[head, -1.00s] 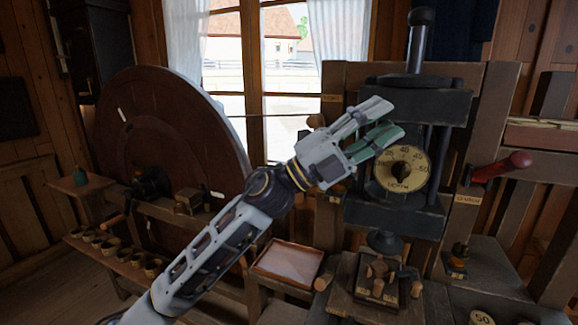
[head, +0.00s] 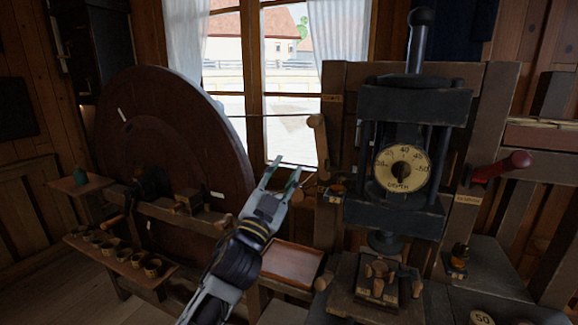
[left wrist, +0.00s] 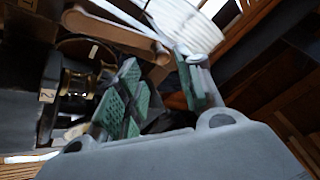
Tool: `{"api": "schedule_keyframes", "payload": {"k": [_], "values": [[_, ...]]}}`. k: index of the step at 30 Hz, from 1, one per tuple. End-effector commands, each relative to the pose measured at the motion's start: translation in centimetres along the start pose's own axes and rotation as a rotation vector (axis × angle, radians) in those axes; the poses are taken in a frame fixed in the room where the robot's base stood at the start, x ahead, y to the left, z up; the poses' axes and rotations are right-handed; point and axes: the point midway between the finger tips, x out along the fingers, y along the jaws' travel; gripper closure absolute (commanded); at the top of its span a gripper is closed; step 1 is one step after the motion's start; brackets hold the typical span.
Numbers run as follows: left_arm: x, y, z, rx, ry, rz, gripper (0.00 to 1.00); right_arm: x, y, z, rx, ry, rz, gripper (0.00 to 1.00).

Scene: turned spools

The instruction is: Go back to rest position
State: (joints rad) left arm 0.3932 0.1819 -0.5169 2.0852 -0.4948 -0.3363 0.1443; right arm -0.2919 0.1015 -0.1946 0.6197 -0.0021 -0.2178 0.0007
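My left gripper (head: 284,172) is in front of the space between the big wheel and the press, below the window, with its fingers pointing up. Its two fingers stand apart with nothing seen between them. In the left wrist view the gripper (left wrist: 160,88) shows its green finger pads spread, with blurred surroundings behind. My right gripper is in neither view.
A large dark round wheel (head: 165,125) stands at left. The dark press (head: 410,105) with a yellow dial (head: 401,166) stands at right, a red-handled lever (head: 500,167) beside it. A shallow tray (head: 292,264) lies close to my left forearm. Several small cups (head: 122,255) stand at lower left.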

Motion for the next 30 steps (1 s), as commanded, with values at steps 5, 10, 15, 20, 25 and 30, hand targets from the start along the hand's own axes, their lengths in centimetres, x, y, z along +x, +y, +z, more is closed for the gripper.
{"api": "schedule_keyframes", "payload": {"k": [5, 10, 15, 20, 25, 30], "values": [[-2.9, 0.0, 5.2, -0.071, -0.179, -0.012, 0.64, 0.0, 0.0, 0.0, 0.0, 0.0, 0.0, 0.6], [-6.2, 0.3, 9.8, -0.129, -0.347, -0.017, 0.64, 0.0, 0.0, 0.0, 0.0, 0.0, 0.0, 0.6], [-10.2, 0.9, 14.0, -0.187, -0.517, -0.013, 0.64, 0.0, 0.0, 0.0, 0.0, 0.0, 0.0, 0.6], [-14.5, 1.7, 17.5, -0.236, -0.678, -0.003, 0.64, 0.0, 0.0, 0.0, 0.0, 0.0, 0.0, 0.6], [-19.6, 2.8, 20.6, -0.288, -0.847, 0.016, 0.64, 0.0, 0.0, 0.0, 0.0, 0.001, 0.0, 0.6], [-25.1, 4.0, 23.0, -0.336, -1.016, 0.041, 0.64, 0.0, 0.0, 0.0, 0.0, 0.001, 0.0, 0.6]]}}
